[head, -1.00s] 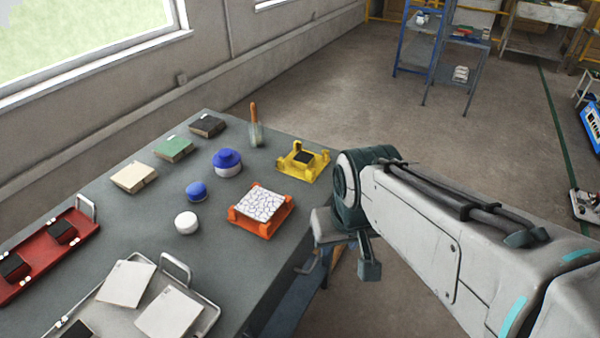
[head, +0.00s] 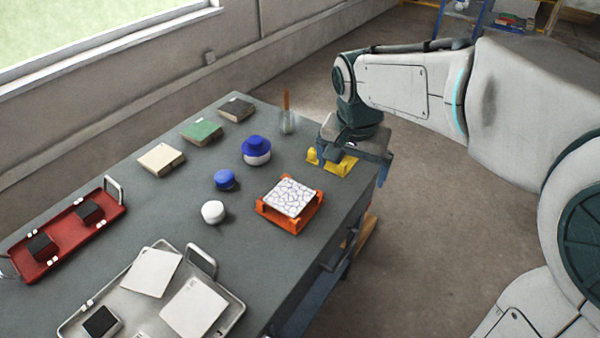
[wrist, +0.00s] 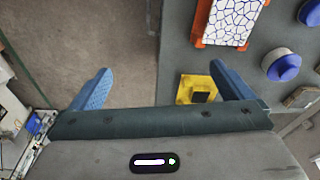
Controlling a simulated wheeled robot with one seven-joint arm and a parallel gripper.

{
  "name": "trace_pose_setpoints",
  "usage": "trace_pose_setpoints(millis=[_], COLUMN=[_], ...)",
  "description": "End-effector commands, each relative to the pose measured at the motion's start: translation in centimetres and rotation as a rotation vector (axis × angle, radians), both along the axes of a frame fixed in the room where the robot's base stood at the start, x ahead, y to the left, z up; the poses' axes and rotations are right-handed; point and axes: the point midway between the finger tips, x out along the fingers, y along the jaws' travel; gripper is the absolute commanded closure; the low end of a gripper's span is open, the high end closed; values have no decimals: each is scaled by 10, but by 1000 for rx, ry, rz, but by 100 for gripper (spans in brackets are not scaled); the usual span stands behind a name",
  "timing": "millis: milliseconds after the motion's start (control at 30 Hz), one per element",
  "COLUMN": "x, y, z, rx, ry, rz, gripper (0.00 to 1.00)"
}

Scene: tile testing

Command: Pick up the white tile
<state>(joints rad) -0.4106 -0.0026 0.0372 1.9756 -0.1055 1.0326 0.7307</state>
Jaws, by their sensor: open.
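A white tile with a dark crack-like pattern (head: 292,197) lies on an orange holder (head: 265,214) near the table's right edge. It also shows at the top of the wrist view (wrist: 228,18). Two plain white tiles, one (head: 152,271) and another (head: 194,307), lie on a metal tray (head: 236,313) in the lower left of the head view. My gripper (head: 357,155) is open and empty over the table's far right corner, above a yellow holder (head: 343,165) that it partly hides. In the wrist view my gripper's spread fingers (wrist: 160,66) have the yellow holder (wrist: 186,92) between them, nearer the right finger.
White (head: 213,212) and blue (head: 226,180) round pieces and a blue-topped white jar (head: 257,151) stand left of the orange holder. Beige (head: 162,159), green (head: 202,131) and dark (head: 237,109) blocks line the back. A red tray (head: 65,257) is at left.

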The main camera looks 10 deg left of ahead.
Motion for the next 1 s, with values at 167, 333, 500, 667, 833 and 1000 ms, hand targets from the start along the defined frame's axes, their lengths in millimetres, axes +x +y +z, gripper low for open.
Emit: trace_pose_setpoints(millis=[167,333,500,667,833,1000], x=[25,31,32,36,41,44], y=[84,134,151,149,147,146], z=[-12,-22,-31,-58,-90,-108], rx=[-8,-12,-14,-16,-14,-12], ry=[19,20,21,24,22,19], rz=[-75,-133,-159,-162,-162,-162], gripper=[0,0,0,0,0,0])
